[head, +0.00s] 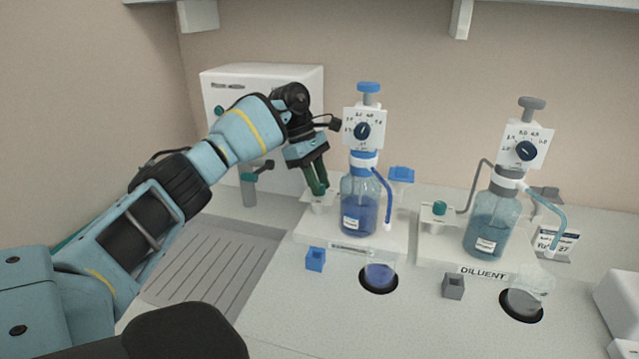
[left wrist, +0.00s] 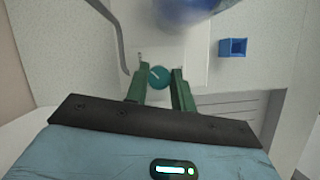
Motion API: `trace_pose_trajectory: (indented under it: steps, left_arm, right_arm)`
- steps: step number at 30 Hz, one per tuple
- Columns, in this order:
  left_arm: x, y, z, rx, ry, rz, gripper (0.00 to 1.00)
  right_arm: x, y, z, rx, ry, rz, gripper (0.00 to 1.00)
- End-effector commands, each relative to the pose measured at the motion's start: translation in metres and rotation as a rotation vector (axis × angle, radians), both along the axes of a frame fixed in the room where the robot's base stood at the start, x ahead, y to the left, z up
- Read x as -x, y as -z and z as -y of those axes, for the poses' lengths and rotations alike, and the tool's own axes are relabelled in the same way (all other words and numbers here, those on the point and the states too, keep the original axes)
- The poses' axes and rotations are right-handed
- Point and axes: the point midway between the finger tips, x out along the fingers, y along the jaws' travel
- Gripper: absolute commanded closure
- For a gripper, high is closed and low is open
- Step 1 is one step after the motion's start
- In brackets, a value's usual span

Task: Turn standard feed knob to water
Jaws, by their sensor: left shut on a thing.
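The standard station is the left of two bottle stations, with a blue-liquid bottle (head: 360,208); its front label is too blurred to read. Its teal feed knob (left wrist: 159,77) shows in the left wrist view, with a pale slanted mark on top. My left gripper (head: 319,191) reaches down to the small white block left of the bottle. In the left wrist view its green fingers (left wrist: 159,84) are shut on the knob, one at each side. In the head view the fingers hide the knob. My right gripper is in neither view.
The diluent bottle (head: 488,226) stands to the right, with its own teal knob (head: 439,207). A ribbed drain area (head: 205,268) lies left.

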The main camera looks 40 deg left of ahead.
Motion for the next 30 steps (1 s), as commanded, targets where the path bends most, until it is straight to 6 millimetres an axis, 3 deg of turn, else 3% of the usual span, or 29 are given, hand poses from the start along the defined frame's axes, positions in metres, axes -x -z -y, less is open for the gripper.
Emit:
trace_pose_trajectory:
  steps: [15, 16, 21, 30]
  left_arm:
    - [-0.0003, -0.0011, -0.0002, -0.001, 0.021, 0.002, 0.98]
    - [-0.0003, -0.0011, -0.0002, -0.001, 0.021, 0.002, 0.74]
    - [-0.0002, -0.0008, -0.0002, -0.001, 0.02, 0.001, 0.54]
    - [-0.0002, -0.0016, -0.0002, -0.001, 0.019, 0.0, 0.54]
  right_arm:
    - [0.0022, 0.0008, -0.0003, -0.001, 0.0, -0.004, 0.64]
    - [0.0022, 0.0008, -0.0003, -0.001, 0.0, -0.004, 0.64]
    - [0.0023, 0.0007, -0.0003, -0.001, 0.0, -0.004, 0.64]
    - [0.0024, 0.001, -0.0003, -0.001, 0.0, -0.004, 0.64]
